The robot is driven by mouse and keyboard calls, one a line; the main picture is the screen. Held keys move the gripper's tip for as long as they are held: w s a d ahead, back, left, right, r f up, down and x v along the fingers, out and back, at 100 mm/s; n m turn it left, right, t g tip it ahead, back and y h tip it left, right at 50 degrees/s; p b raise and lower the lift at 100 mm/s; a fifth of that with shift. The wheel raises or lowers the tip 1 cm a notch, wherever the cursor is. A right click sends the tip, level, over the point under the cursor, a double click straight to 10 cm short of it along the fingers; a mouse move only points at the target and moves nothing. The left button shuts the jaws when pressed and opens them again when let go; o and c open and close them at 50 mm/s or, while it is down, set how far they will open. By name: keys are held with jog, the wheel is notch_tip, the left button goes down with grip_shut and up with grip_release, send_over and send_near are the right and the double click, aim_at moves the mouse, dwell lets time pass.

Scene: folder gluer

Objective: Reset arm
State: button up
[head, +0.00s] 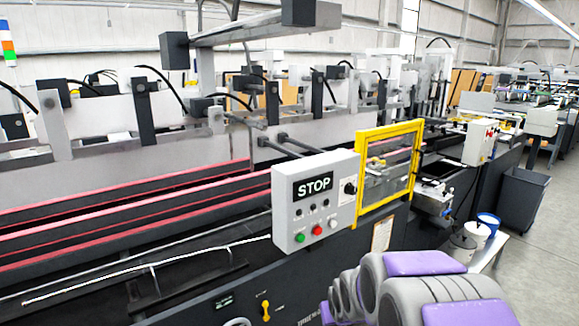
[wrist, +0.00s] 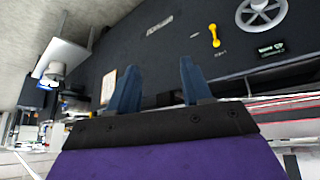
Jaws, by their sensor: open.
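My gripper (wrist: 155,92) shows in the wrist view with two blue fingers spread apart and nothing between them. Beyond the fingers is the dark side panel (wrist: 150,60) of the machine, with a yellow handle (wrist: 214,36) and a grey handwheel (wrist: 262,14). In the head view my arm, grey with purple covers, is at the bottom right, in front of the folder gluer. The gripper itself does not show in the head view.
A grey control box (head: 315,200) marked STOP juts from the machine beside a yellow-framed guard (head: 360,175). White and blue buckets (head: 476,236) stand right of my arm, near a dark bin (head: 522,196). Open floor (head: 555,260) lies at the right.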

jog(key=s+r+g, duration=0.2)
jog(key=s, duration=1.1)
jog(key=s+d+r+m+g, duration=0.1)
jog(key=s+r+g, duration=0.2)
jog(key=s, duration=1)
jog(key=s+d+r+g, duration=0.1)
jog(key=s+r+g, duration=0.2)
jog(key=s, duration=1.1)
jog(key=shift+m, duration=0.3)
